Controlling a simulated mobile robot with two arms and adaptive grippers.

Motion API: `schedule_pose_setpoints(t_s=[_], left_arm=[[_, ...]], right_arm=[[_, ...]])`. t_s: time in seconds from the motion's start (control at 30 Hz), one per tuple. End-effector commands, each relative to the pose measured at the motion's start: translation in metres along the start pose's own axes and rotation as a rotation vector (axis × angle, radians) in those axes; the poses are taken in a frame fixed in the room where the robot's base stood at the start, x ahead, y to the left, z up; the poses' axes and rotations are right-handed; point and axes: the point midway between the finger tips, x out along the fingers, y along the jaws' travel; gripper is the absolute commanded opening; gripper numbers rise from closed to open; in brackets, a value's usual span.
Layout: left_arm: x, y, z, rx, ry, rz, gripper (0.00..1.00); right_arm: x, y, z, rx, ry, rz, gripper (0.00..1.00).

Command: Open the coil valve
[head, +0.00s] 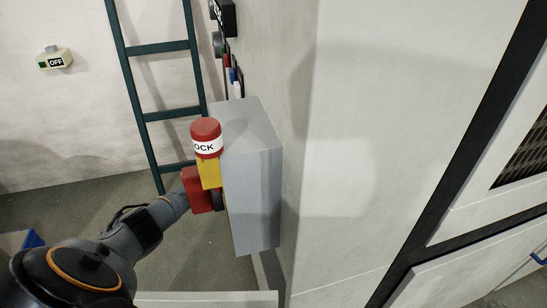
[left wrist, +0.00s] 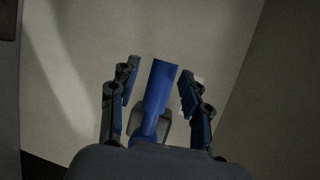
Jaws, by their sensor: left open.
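In the left wrist view, a blue lever-like handle (left wrist: 160,88) stands out from a small grey mount against a pale surface; I take it for the coil valve's handle. My left gripper (left wrist: 157,78) is open, with one finger on each side of the handle. Gaps show on both sides, so the fingers do not appear closed on it. In the head view, my left arm reaches from the lower left to behind a red block beside a grey box (head: 253,165). The gripper and handle are hidden there. My right gripper is in neither view.
A red and yellow lock device (head: 206,140) sits at the grey box's left side. A dark green ladder (head: 161,116) leans behind. An OFF switch (head: 54,60) is on the left wall. A blue handle (head: 539,259) shows at the far right.

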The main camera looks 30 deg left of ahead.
Motion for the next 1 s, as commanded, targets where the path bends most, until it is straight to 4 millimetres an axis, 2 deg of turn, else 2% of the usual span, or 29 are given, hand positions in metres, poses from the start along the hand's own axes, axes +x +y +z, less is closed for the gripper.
schedule_pose_setpoints(t_s=[0.37, 0.5, 0.6, 1.0], left_arm=[[0.0039, -0.0002, 0.0003, 0.001, 0.0, 0.001, 0.46], [0.0038, -0.0002, 0.0003, 0.001, 0.0, 0.001, 0.17], [0.0037, -0.0002, 0.0003, 0.001, -0.001, 0.001, 0.0], [0.0055, -0.0006, -0.0048, -0.021, 0.005, 0.01, 0.0]], right_arm=[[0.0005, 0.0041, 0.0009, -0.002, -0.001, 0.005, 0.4], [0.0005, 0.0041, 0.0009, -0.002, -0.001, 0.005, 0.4], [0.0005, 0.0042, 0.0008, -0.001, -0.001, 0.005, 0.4], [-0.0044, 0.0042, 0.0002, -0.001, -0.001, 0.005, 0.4]])
